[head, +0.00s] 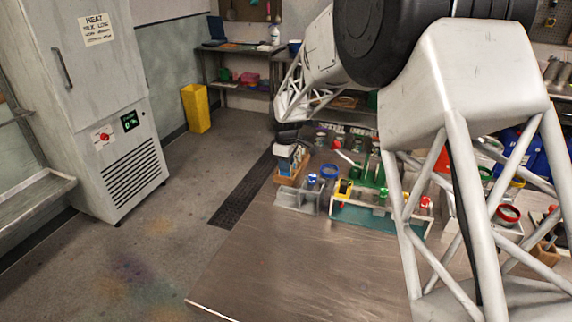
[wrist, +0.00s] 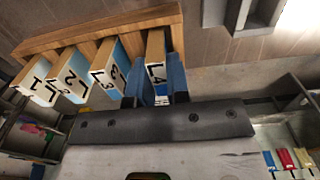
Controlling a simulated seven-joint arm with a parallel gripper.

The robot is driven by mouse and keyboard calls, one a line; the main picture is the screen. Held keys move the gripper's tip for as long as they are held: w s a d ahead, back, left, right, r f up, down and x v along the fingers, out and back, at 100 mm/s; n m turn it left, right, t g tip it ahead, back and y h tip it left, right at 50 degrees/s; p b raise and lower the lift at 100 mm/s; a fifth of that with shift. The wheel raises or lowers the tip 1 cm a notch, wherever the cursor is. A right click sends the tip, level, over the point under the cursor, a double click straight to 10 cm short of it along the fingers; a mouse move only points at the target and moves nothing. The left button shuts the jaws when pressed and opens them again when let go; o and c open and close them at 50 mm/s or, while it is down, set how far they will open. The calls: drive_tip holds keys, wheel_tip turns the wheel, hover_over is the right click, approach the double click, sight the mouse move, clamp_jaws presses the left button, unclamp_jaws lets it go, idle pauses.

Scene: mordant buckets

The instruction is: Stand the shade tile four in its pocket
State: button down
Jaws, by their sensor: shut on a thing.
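The shade tile four, marked L4 (wrist: 156,62), is at the right end of the wooden rack (wrist: 95,28) in the wrist view. My gripper (wrist: 154,85) is shut on it, with one blue finger on each side. Its far end meets the rack; I cannot tell whether it is fully seated in its pocket. Tiles L1 (wrist: 37,85), L2 (wrist: 70,75) and L3 (wrist: 108,68) stand in a row to its left. In the head view the rack (head: 290,180) is small, at the table's left edge, under my gripper (head: 287,143).
A clear grey holder (head: 295,200) stands just in front of the rack. A blue ring (head: 329,171) and a teal tray (head: 376,220) with coloured items are to its right. The front of the table (head: 300,265) is clear. My arm hides much of the right side.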

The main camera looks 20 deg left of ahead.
drive_tip(key=c, duration=1.1)
unclamp_jaws()
drive_tip(key=shift+f, duration=0.1)
wheel_tip(320, 180, up, 12)
idle(0.4)
drive_tip(key=shift+d+r, duration=0.1)
drive_tip(key=shift+r, duration=0.1)
